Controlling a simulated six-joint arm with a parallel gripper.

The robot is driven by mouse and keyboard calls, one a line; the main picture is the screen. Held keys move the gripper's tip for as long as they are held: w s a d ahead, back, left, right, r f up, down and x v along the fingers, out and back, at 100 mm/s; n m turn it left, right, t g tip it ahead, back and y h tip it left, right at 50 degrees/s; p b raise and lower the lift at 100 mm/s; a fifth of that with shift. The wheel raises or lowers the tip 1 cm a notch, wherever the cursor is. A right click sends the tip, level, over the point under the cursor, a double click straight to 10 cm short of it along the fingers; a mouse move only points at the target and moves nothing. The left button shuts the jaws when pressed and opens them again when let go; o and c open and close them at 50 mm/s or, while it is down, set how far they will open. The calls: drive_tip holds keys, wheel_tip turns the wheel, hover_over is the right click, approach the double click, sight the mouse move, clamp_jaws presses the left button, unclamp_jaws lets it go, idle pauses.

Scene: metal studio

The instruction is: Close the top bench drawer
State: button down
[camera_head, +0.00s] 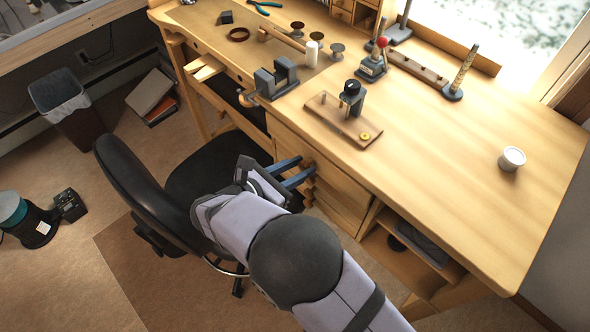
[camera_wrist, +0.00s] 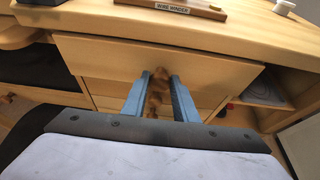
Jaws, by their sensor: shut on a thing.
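The bench's top drawer (camera_wrist: 105,54) has a pale wood front just under the bench top in the wrist view. In the head view its front (camera_head: 335,178) shows at the bench's near side. It sits close to the bench edge, and I cannot tell whether a small gap remains. A brown turned wooden knob (camera_wrist: 156,92) is on its front. My gripper (camera_wrist: 159,76) has its two blue fingers on either side of this knob, shut on it. In the head view my gripper (camera_head: 303,167) reaches the drawer front from the chair side, and my arm hides part of it.
A black office chair (camera_head: 140,185) stands close to my gripper's left. Lower drawers (camera_wrist: 105,88) are under the top one. An open shelf (camera_head: 415,255) is at their right. On the bench top are a wire winder board (camera_head: 365,133) and a white cup (camera_head: 512,158).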

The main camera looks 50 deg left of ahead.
sight(305, 162)
drive_tip(key=shift+w+r, duration=0.1)
drive_tip(key=shift+w, duration=1.35)
drive_tip(key=c, duration=1.4)
unclamp_jaws()
drive_tip(key=shift+w, duration=0.15)
drive_tip(key=shift+c, duration=0.2)
drive_tip(key=shift+s+r, duration=0.1)
drive_tip(key=shift+s, duration=0.5)
drive_tip(key=b+v, duration=0.1)
drive_tip(key=v, duration=0.5)
drive_tip(key=shift+b, duration=0.35)
drive_tip(key=shift+r, duration=0.15)
